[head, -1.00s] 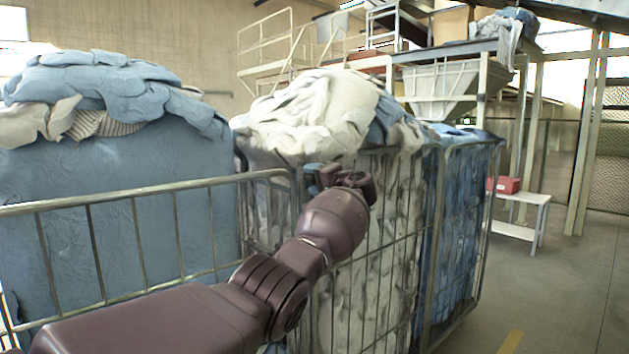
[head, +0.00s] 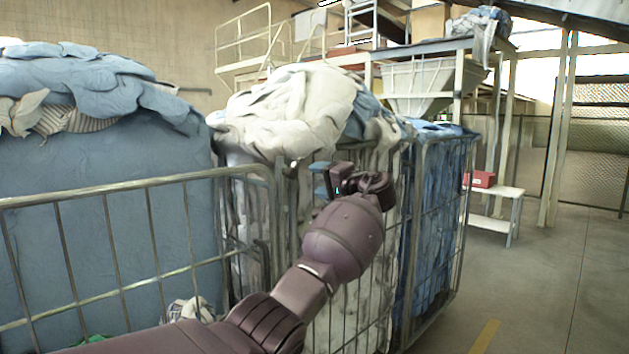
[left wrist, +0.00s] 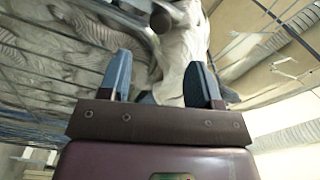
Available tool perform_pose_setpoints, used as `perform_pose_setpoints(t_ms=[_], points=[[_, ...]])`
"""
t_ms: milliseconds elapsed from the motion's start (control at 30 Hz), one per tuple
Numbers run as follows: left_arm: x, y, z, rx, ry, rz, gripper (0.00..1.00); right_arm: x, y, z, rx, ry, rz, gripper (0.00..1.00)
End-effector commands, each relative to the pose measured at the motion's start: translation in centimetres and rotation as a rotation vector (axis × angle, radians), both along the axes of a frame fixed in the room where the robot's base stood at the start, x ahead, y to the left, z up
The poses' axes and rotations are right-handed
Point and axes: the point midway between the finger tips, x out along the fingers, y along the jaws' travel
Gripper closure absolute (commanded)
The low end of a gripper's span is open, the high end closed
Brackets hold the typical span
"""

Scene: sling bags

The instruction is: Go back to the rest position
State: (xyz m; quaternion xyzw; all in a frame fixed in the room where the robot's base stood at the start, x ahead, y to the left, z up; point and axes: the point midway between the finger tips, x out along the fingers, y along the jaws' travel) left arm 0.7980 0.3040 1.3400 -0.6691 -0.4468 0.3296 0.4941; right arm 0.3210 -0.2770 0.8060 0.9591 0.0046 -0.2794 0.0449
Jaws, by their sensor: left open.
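My left arm comes in from the lower left of the head view. Its gripper (head: 322,180) is raised in front of the cage cart with white laundry (head: 300,110). In the left wrist view, the gripper's two blue-grey fingers (left wrist: 161,85) stand apart with nothing between them. White cloth (left wrist: 182,50) shows beyond the fingers; I cannot tell how far away it is. My right gripper is not in view.
A cart with blue laundry (head: 90,90) stands at the left behind a metal rail (head: 130,190). A cart with darker blue laundry (head: 430,220) stands right of the white one. A white bench (head: 500,192) holds a red box (head: 482,179). The floor (head: 540,290) at the right is clear.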

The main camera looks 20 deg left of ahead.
Motion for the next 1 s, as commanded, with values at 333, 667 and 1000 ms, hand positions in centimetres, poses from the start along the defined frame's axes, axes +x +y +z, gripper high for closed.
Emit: perform_pose_setpoints(t_ms=[333,667,1000], points=[[0.0,0.0,0.0,0.0,0.0,0.0,0.42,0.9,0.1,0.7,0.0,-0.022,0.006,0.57],[1.5,-0.9,0.5,-0.007,-0.047,-0.114,0.42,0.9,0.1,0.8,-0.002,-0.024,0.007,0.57],[3.5,-6.7,4.6,-0.136,-0.275,-0.552,0.42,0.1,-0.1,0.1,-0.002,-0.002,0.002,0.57]])
